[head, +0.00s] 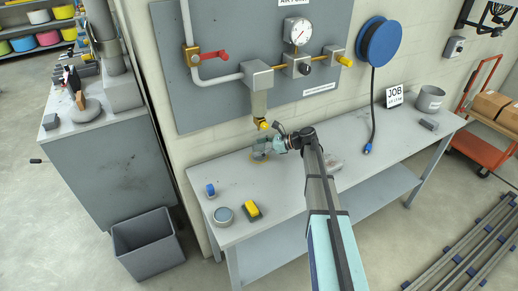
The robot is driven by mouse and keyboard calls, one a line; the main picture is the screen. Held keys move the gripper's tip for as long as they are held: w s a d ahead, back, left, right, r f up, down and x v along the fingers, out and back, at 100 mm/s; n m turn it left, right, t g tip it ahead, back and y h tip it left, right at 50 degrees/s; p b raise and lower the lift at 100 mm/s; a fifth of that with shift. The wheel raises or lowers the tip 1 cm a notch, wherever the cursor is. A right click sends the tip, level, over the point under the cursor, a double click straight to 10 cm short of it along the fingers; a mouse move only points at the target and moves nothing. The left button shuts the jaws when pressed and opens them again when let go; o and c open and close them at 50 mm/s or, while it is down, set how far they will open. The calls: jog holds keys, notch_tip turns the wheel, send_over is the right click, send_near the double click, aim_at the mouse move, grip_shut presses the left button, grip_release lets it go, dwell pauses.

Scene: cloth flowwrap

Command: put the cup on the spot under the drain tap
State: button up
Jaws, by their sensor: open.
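The drain tap (264,126) is a small yellow fitting below the grey filter unit (258,103) on the wall panel. My gripper (264,149) is open, low over the bench just below and in front of the tap, pointing left. A small greyish shape with a brownish edge (258,156) shows at its fingers. It is too small and covered to tell whether this is the cup or the marked spot. I cannot tell whether the fingers touch it.
On the grey bench (275,205) are a blue roll (210,190), a round tin (223,215), a yellow-and-black block (252,210) and a pale item (333,161) beside my arm. A grey pot (430,98) stands at the right end. A hose (374,110) hangs to the bench.

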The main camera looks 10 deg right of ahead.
jog(key=b+v, duration=0.3)
jog(key=v, duration=0.9)
jog(key=shift+r, duration=0.1)
dwell(1.7)
